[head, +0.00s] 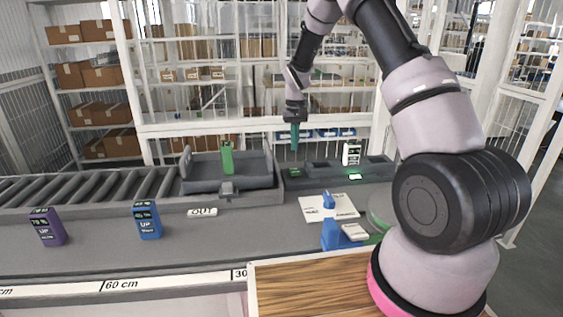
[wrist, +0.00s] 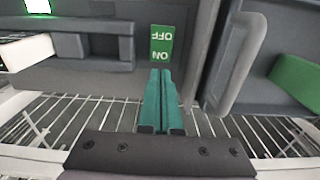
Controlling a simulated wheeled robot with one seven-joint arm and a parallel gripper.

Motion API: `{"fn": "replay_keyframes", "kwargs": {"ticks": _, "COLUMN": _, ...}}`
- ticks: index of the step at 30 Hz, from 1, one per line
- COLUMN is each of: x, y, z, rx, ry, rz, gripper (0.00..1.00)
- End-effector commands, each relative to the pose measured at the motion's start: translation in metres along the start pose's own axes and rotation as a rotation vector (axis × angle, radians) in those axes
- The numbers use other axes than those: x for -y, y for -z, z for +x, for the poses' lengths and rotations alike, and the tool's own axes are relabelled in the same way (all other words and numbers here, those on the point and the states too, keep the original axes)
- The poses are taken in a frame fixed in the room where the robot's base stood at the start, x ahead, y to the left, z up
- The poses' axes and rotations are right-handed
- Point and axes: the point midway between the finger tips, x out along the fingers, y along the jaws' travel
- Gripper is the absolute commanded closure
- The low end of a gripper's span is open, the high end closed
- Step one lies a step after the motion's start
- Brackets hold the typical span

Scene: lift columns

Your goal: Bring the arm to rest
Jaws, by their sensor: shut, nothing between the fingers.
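My arm reaches out over the bench from the right in the head view. My gripper (head: 295,138) points down at the back of the bench, with teal fingers shut and empty. In the wrist view the fingers (wrist: 160,78) lie side by side, their tips close to a green ON/OFF label (wrist: 161,45) on the dark grey station. I cannot tell whether they touch it.
A grey tray (head: 255,181) with a green block (head: 227,158) stands left of my gripper. The dark station (head: 315,179) holds a white-faced block (head: 351,154). Purple (head: 47,227) and blue (head: 147,220) boxes stand at the front left. A roller conveyor (head: 90,183) runs behind them.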

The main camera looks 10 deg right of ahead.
Motion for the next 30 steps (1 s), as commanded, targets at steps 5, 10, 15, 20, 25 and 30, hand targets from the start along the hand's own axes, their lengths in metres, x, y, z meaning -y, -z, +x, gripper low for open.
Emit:
{"fn": "replay_keyframes", "kwargs": {"ticks": 5, "x": -0.009, "y": -0.017, "z": -0.069, "rx": -0.066, "ry": 0.029, "rz": 0.043, "gripper": 1.0}}
{"fn": "replay_keyframes", "kwargs": {"ticks": 10, "x": -0.022, "y": -0.057, "z": -0.152, "rx": -0.15, "ry": 0.071, "rz": 0.1, "gripper": 1.0}}
{"fn": "replay_keyframes", "kwargs": {"ticks": 15, "x": -0.034, "y": -0.109, "z": -0.219, "rx": -0.233, "ry": 0.114, "rz": 0.156, "gripper": 1.0}}
{"fn": "replay_keyframes", "kwargs": {"ticks": 20, "x": -0.043, "y": -0.166, "z": -0.267, "rx": -0.312, "ry": 0.154, "rz": 0.204, "gripper": 1.0}}
{"fn": "replay_keyframes", "kwargs": {"ticks": 25, "x": -0.051, "y": -0.23, "z": -0.301, "rx": -0.396, "ry": 0.197, "rz": 0.253, "gripper": 1.0}}
{"fn": "replay_keyframes", "kwargs": {"ticks": 30, "x": -0.056, "y": -0.292, "z": -0.317, "rx": -0.478, "ry": 0.238, "rz": 0.296, "gripper": 1.0}}
